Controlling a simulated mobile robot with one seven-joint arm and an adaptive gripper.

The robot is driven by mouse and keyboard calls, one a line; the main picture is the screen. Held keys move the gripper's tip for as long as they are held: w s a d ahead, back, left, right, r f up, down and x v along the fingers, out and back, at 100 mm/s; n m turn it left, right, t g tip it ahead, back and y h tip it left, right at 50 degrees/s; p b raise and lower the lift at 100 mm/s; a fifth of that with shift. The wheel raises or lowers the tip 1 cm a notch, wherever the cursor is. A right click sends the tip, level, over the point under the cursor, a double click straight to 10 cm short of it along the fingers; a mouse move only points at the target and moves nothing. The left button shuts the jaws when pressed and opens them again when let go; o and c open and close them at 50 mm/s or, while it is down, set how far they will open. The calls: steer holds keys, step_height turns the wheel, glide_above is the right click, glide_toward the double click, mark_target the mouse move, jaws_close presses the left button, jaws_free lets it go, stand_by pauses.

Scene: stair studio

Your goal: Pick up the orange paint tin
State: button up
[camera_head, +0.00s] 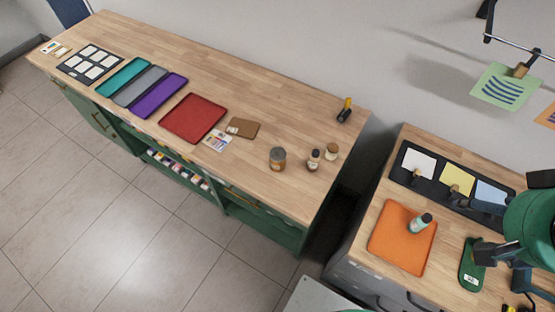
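A small tin with a grey lid and an orange-brown band (278,158) stands upright near the front right part of the long wooden worktop (255,90). It is the thing that best fits the orange paint tin. My green arm, with dark parts that look like my gripper (490,230), is at the right edge, over the second bench. It is well to the right of the tin and apart from it. Its fingers are not clear enough to show whether they are open or shut.
A dark-capped bottle (314,160) and a small jar (331,151) stand just right of the tin. A brown board (243,128) and red tray (194,118) lie left. A dark gap separates the benches. An orange tray (390,245) holds a bottle (421,223).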

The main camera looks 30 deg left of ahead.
steer(key=w+a+f+n+g+y, duration=0.1)
steer(key=w+a+f+n+g, duration=0.1)
steer(key=w+a, duration=1)
steer(key=n+g+h+p, duration=0.1)
steer(key=n+g+p, duration=0.1)
steer(key=n+g, duration=0.2)
glide_above(278, 154)
step_height(278, 154, down, 25)
steer(key=shift+r, duration=0.15)
steer(key=shift+f+b, duration=0.75)
steer(key=shift+f, duration=3.5)
